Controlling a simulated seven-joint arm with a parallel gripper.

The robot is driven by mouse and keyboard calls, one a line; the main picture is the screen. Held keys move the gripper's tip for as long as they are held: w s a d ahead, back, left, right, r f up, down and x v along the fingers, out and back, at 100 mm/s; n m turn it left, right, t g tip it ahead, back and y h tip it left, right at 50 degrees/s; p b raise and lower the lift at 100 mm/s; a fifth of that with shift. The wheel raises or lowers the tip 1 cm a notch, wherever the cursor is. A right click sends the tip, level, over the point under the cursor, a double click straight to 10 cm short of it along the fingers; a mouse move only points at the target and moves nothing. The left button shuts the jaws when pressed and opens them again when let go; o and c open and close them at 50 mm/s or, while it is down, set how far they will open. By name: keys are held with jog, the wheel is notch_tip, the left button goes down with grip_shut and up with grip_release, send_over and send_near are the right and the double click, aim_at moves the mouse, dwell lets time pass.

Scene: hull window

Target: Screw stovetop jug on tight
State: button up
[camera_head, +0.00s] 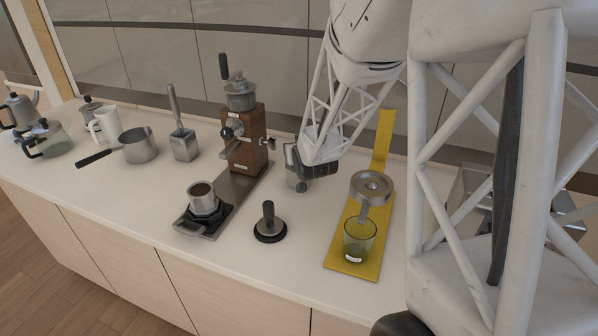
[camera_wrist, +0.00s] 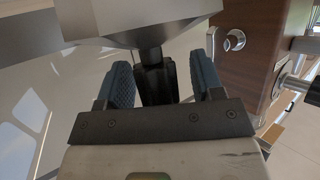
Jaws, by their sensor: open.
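The metal stovetop jug (camera_head: 293,168) stands on the counter right of the wooden grinder, partly hidden behind my gripper (camera_head: 316,170). In the wrist view, the jug's grey body (camera_wrist: 140,18) fills the top middle. Its black handle (camera_wrist: 154,82) lies between the two blue-padded fingers of my gripper (camera_wrist: 162,80). The fingers are open, with a gap showing on each side of the handle. The pot's metal base (camera_head: 203,198), with brown grounds in its top, sits in a black holder on the metal plate at the front left of the grinder.
The wooden grinder (camera_head: 246,140) stands close left of the jug. A black tamper (camera_head: 269,224) stands in front. A yellow mat (camera_head: 345,262) with a glass (camera_head: 359,240) and metal funnel piece (camera_head: 371,188) lies to the right. A saucepan (camera_head: 138,146) and other pots stand left.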

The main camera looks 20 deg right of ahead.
grip_shut()
jog(key=shift+r, duration=0.15)
dwell(0.4)
jog(key=shift+r, duration=1.65)
jog(key=s+a+r, duration=0.1)
jog(key=s+a, duration=0.2)
jog(key=s, duration=1.2)
jog(key=shift+s+a+r, duration=0.2)
jog(key=shift+s, duration=0.1)
